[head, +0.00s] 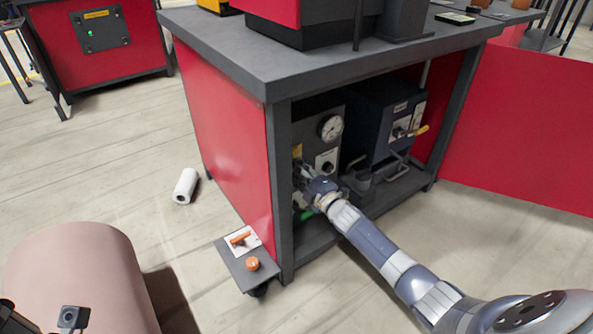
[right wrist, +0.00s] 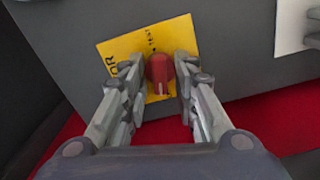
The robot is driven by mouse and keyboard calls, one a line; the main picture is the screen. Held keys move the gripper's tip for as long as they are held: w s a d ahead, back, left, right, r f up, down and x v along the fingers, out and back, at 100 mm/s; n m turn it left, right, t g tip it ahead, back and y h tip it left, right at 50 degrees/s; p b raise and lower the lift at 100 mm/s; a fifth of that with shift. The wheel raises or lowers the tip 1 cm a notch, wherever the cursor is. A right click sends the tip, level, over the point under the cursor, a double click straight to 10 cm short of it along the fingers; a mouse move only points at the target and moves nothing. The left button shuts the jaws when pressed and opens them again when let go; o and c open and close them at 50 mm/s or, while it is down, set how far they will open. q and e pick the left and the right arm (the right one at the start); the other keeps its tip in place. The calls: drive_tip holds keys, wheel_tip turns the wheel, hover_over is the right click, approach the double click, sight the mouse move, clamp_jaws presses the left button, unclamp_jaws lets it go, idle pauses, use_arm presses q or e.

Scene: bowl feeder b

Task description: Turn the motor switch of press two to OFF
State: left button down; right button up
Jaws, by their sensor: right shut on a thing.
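The motor switch is a red rotary knob (right wrist: 160,72) on a yellow label plate (right wrist: 184,32) in the right wrist view. The plate is fixed to a dark grey panel. A pale mark on the knob points toward the bottom of that picture. Part of the lettering is hidden by the fingers. My right gripper (right wrist: 160,78) is shut on the knob, one finger on each side. In the head view my right gripper (head: 303,175) reaches into the open cabinet and covers the switch. My left gripper is not clearly in view.
The cabinet's frame (head: 279,190) and dark top (head: 270,60) border the opening. A red door (head: 525,130) stands open at right. Inside are a gauge (head: 331,128) and a dark box (head: 380,115).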

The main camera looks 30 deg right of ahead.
drive_tip(key=shift+n, duration=1.2)
drive_tip(key=shift+a+f, duration=0.1)
drive_tip(key=o, duration=0.7)
drive_tip(key=shift+s, duration=0.15)
drive_tip(key=s, duration=0.4)
drive_tip(key=s+d, duration=0.1)
drive_tip(key=s, duration=0.6)
drive_tip(key=shift+s+d, duration=0.35)
drive_tip(key=shift+d, duration=0.1)
